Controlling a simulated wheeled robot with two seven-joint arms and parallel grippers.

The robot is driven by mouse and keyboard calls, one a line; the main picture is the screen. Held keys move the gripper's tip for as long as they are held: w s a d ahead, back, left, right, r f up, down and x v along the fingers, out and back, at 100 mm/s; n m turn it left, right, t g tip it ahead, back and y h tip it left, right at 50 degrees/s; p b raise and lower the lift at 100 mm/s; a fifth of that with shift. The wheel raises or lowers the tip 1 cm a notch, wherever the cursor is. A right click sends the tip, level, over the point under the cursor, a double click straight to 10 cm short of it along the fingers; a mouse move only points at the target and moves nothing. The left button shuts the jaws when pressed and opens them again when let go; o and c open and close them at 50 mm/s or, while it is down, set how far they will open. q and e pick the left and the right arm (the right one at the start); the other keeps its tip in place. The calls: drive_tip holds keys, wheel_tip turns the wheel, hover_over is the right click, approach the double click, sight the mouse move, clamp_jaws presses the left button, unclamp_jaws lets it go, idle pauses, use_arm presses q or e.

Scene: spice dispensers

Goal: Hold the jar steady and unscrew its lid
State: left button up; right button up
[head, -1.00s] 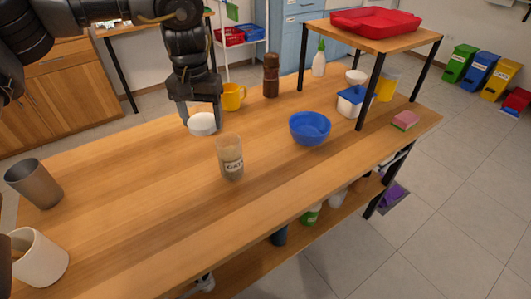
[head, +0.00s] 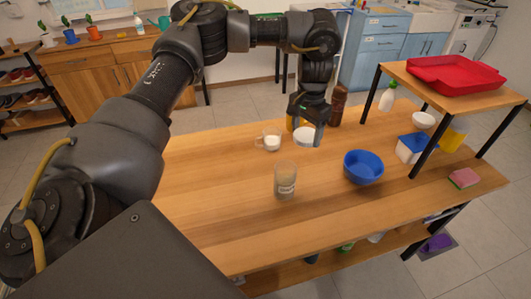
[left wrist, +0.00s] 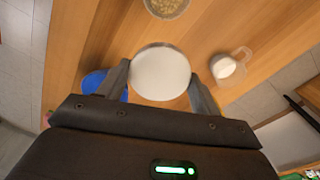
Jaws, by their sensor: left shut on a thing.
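The jar (head: 285,182) is clear, with a label and beige contents. It stands upright and open-topped on the wooden table; its contents show at the top edge of the left wrist view (left wrist: 168,7). My left gripper (head: 307,128) is shut on a round white lid (head: 306,136), apart from the jar and behind it to the right. In the left wrist view the lid (left wrist: 160,72) sits between the two fingers. My right gripper is not in view.
A glass cup with white contents (head: 269,142) stands left of the lid. A blue bowl (head: 363,168) is right of the jar. The table's left front is clear.

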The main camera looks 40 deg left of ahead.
use_arm(q)
drive_tip(key=shift+a+r+m+p, duration=0.15)
drive_tip(key=shift+a+r+p, duration=0.1)
drive_tip(key=shift+a+p, duration=0.3)
drive_tip(key=shift+a+r+m+p, duration=0.2)
drive_tip(key=shift+a+p, duration=0.25)
drive_tip(key=shift+a, duration=0.15)
drive_tip(key=shift+a+f, duration=0.2)
drive_tip(key=shift+a, duration=0.1)
wheel_tip(320, 180, down, 13)
drive_tip(key=shift+f+b, duration=0.15)
drive_tip(key=shift+b, duration=0.4)
drive_tip(key=shift+s+d+f+b, duration=0.1)
drive_tip(key=shift+f+b, duration=0.5)
drive_tip(key=shift+f, duration=1.85)
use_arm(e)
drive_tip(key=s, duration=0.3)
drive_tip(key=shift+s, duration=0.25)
use_arm(q)
drive_tip(key=shift+f, duration=0.1)
drive_tip(key=o, duration=1.1)
